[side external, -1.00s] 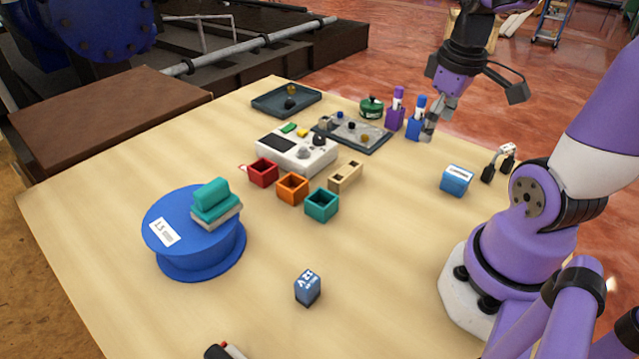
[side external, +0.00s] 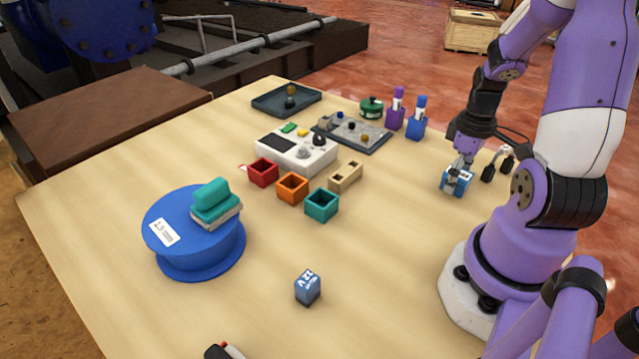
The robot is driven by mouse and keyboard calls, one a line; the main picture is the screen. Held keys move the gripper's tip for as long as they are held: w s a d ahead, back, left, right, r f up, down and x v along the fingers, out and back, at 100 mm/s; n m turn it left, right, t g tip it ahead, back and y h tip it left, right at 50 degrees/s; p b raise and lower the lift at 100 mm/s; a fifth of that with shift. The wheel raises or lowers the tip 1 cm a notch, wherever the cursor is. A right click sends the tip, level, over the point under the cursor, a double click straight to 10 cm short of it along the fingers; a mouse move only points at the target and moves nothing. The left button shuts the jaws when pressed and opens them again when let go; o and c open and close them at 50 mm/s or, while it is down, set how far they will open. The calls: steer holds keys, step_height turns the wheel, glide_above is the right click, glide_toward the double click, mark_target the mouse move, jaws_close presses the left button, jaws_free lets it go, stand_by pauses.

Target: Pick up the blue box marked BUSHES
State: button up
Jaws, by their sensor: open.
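A small blue box with a white label on top (side external: 456,187) sits on the right part of the table. The label is too small and too covered to read. My gripper (side external: 459,176) points down right over this box, with its fingers at the box top and partly hiding it. The fingers are open. I cannot tell whether they touch the box. A second blue box (side external: 307,288), with a marking like "12V", stands on the front middle of the table, well away from my gripper.
Black connectors with a cable (side external: 498,165) lie close right of the box. Blue (side external: 416,127) and purple (side external: 396,114) holders with markers stand behind. Red, orange and teal (side external: 322,204) open bins and a blue spool (side external: 193,240) are left. The table between is clear.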

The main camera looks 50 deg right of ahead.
steer(key=shift+f, duration=0.35)
steer(key=c, duration=1.3)
